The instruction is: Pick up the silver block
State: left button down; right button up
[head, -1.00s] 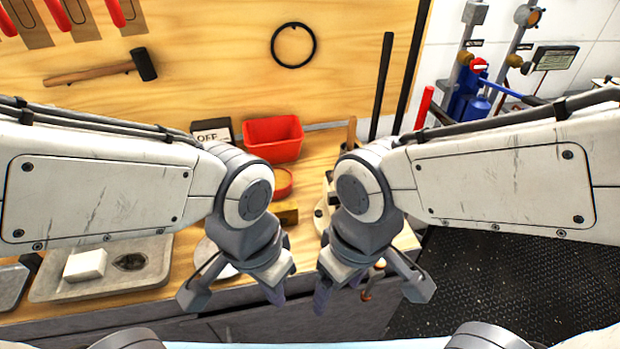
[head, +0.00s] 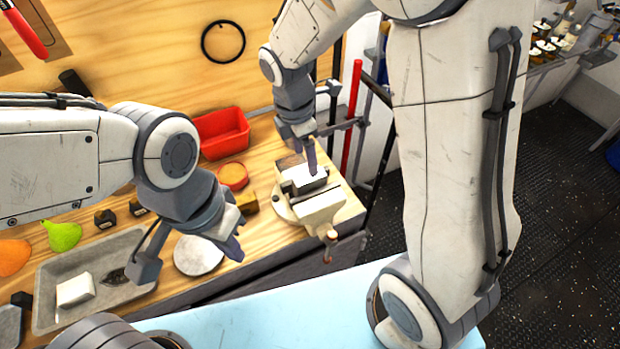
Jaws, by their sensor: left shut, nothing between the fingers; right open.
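A silver-grey block (head: 301,180) with a bright top sits at the vise (head: 320,208) near the workbench's right end. I cannot tell whether it rests on the vise or between its jaws. My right gripper (head: 307,160) is right above the block, pointing down, with a dark finger overlapping the block's far part. It is open, and I see no grip on the block. My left gripper (head: 232,247) is shut and empty, over the bench's front edge, left of the vise.
A red bin (head: 222,133), a round red dish (head: 233,176) and a brass-coloured block (head: 248,203) stand left of the vise. A grey tray (head: 50,305) with a white block (head: 75,290) lies at left. A red bar (head: 351,115) stands behind the bench's right end.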

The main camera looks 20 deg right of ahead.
aim_at(309, 176)
jog(key=shift+s+d+f+p, duration=0.1)
jog(key=shift+d+f+p, duration=0.1)
jog(key=shift+f, duration=0.8)
jog(key=shift+s+d+f+p, duration=0.1)
jog(key=shift+f+p, duration=0.15)
jog(key=shift+f, duration=0.8)
jog(key=shift+d+f+p, duration=0.1)
jog(key=shift+f+p, duration=0.1)
jog(key=shift+f, duration=0.8)
grip_shut()
